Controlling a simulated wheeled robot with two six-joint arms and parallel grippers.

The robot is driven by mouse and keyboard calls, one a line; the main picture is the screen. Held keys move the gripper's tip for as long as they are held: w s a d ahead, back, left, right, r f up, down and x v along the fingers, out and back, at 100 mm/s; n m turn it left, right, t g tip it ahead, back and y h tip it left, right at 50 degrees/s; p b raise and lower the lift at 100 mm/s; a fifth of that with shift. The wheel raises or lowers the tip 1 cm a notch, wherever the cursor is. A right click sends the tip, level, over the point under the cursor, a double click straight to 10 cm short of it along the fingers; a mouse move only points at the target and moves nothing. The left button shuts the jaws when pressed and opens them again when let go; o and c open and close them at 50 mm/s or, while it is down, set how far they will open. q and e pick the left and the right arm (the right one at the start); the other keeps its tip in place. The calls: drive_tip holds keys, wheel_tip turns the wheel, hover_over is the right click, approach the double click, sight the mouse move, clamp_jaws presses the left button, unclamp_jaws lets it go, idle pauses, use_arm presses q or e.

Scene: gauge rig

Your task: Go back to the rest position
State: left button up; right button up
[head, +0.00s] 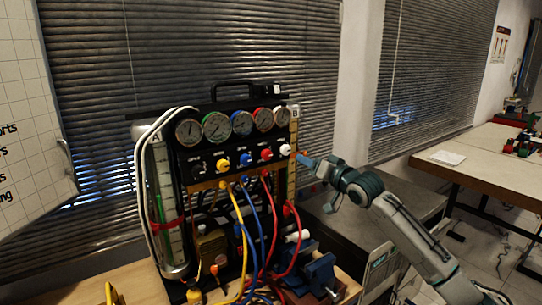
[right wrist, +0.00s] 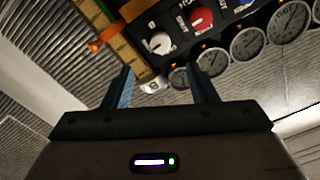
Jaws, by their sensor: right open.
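My right gripper (head: 305,160) is at the right side of the gauge rig (head: 228,118), close to the white knob (head: 285,149) at the end of the knob row. In the right wrist view the right gripper (right wrist: 162,86) has its two blue fingers spread apart with nothing between them. The white knob (right wrist: 158,42) and the red knob (right wrist: 201,20) lie beyond the fingertips there, and I see a gap to the white knob. My left gripper is not in view.
Several round gauges (head: 242,123) top the rig. Yellow, blue and red hoses (head: 273,220) hang from its front. A blue vise (head: 318,272) stands at its lower right. A grey cabinet (head: 352,222) is behind my right arm. A table (head: 480,160) stands farther right.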

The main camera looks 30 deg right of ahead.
drive_tip(key=s+a+f+n+g, duration=0.1)
drive_tip(key=s+a+f+g, duration=0.1)
drive_tip(key=s+a+f, duration=0.5)
drive_tip(key=s+a+f+n+g, duration=0.2)
drive_tip(key=a+f+g, duration=0.1)
drive_tip(key=f, duration=0.9)
drive_tip(key=s+a+f+n+g, duration=0.1)
drive_tip(key=s+a+f+g, duration=0.1)
drive_tip(key=s+a+f, duration=0.5)
drive_tip(key=s+a+f+n+g+h, duration=0.15)
drive_tip(key=s+f, duration=0.25)
drive_tip(key=s, duration=0.4)
drive_tip(key=s+a+f+g, duration=0.2)
drive_tip(key=s+f+g, duration=0.15)
drive_tip(key=s, duration=0.55)
drive_tip(key=s+a+f+g+h, duration=0.1)
drive_tip(key=s+a+f+g, duration=0.1)
drive_tip(key=s+f, duration=0.45)
wheel_tip(320, 180, down, 31)
drive_tip(key=s+d+g, duration=0.2)
drive_tip(key=s+d, duration=0.1)
drive_tip(key=s+f+b, duration=0.1)
drive_tip(key=s+f, duration=1.7)
drive_tip(key=shift+d+g, duration=0.4)
drive_tip(key=shift+d, duration=0.05)
